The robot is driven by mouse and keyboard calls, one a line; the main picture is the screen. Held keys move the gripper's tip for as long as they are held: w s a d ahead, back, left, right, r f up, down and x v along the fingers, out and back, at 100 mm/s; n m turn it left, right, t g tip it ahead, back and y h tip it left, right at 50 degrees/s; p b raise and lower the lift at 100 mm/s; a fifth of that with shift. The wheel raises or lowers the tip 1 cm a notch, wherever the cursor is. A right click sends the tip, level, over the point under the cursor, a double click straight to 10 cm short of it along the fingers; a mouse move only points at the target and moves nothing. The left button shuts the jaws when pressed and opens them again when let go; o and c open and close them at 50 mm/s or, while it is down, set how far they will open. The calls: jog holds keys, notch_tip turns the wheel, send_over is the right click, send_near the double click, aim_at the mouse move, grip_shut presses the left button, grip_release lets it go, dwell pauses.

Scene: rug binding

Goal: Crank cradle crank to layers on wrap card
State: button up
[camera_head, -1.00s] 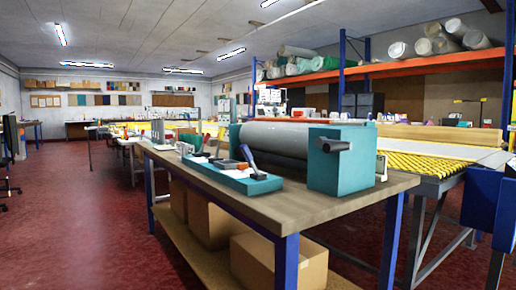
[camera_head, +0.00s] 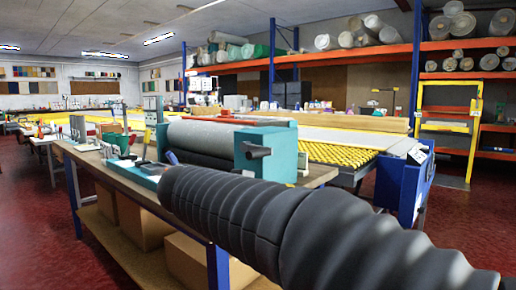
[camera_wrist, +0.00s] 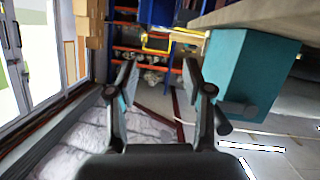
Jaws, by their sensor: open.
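The cradle stands on the workbench in the head view, with a grey roll (camera_head: 205,136) and a teal end block (camera_head: 268,140). Its dark crank (camera_head: 257,151) sticks out of the block's near face. In the wrist view the teal block (camera_wrist: 245,75) is on the right, and a dark knob, probably the crank (camera_wrist: 223,127), shows beside the right finger. My gripper (camera_wrist: 159,72) is open, with nothing between its fingers. I cannot tell whether it touches the crank. In the head view my arm hides the gripper. I cannot make out the wrap card for certain.
The wooden workbench (camera_head: 318,172) has cardboard boxes (camera_head: 190,258) below. A teal tool tray (camera_head: 148,170) lies left of the roll. A yellow roller table (camera_head: 340,152) stands behind, with a blue post (camera_head: 400,185). Red floor is open on the right.

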aim_at(257, 152)
jog(key=w+a+r+m+t+h+p, duration=0.1)
jog(key=a+r+m+t, duration=0.1)
jog(key=a+r, duration=0.3)
jog(key=w+a+r+m+t, duration=0.1)
jog(key=a+r+t, duration=0.1)
jog(key=a, duration=0.6)
jog(key=x, duration=0.4)
jog(key=p+x, duration=0.1)
jog(key=x, duration=0.4)
jog(key=d+p+x, duration=0.1)
jog(key=x, duration=0.3)
jog(key=shift+s+d+r, duration=0.1)
jog(key=shift+s+r, duration=0.05)
jog(key=shift+r, duration=0.1)
grip_shut()
